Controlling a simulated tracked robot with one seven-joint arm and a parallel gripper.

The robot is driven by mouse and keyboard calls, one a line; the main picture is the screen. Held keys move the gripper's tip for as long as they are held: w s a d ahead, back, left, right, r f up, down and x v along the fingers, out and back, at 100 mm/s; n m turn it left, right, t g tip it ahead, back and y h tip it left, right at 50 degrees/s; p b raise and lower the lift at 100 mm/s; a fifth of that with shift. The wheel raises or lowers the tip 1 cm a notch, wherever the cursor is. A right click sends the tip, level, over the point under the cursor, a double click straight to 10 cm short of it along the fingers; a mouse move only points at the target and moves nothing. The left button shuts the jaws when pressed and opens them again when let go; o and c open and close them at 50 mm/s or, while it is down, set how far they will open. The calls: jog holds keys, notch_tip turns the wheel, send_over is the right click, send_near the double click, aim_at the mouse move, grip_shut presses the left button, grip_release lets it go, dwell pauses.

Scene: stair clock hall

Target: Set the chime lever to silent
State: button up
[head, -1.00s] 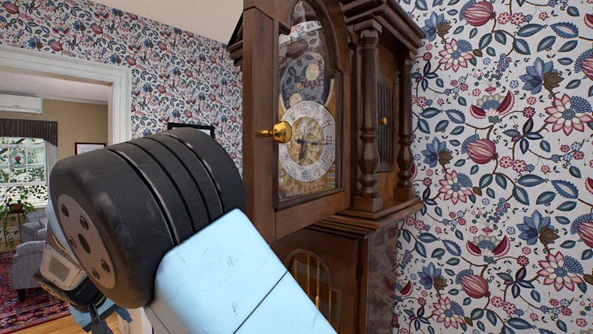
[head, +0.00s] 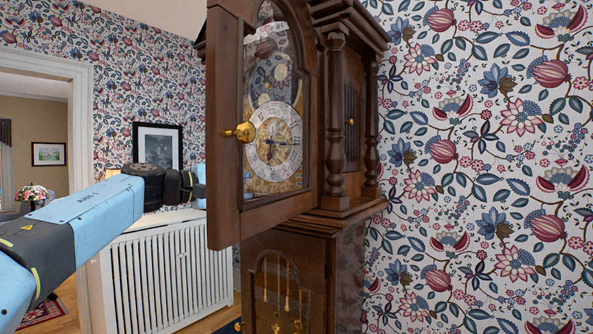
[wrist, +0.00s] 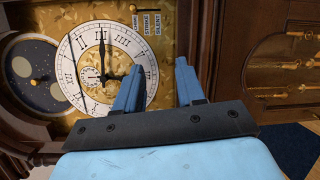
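The tall wooden clock (head: 330,206) stands in the middle of the head view. Its glazed door (head: 225,190) with a brass knob (head: 243,131) stands out from the case, and a dial (head: 272,142) shows through the glass. In the wrist view the dial (wrist: 88,45) shows close and rotated. Beside it is a plate (wrist: 151,22) reading STRIKE and SILENT, with a third, less legible word.
A white radiator (head: 175,272) stands behind my arm, left of the clock, under a framed picture (head: 158,145). Patterned wall fills the right. In the wrist view a moon disc (wrist: 32,70) lies left of the dial and dark wooden panels (wrist: 285,60) lie right.

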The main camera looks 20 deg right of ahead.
jog(key=s+d+r, duration=0.1)
jog(key=s+r, duration=0.3)
jog(key=x, duration=1.3)
jog(key=shift+d+r+m+g+h, duration=0.3)
jog(key=shift+d+m+h, duration=0.1)
jog(key=shift+d, duration=0.05)
jog(key=shift+s, duration=0.1)
grip_shut()
dwell(0.6)
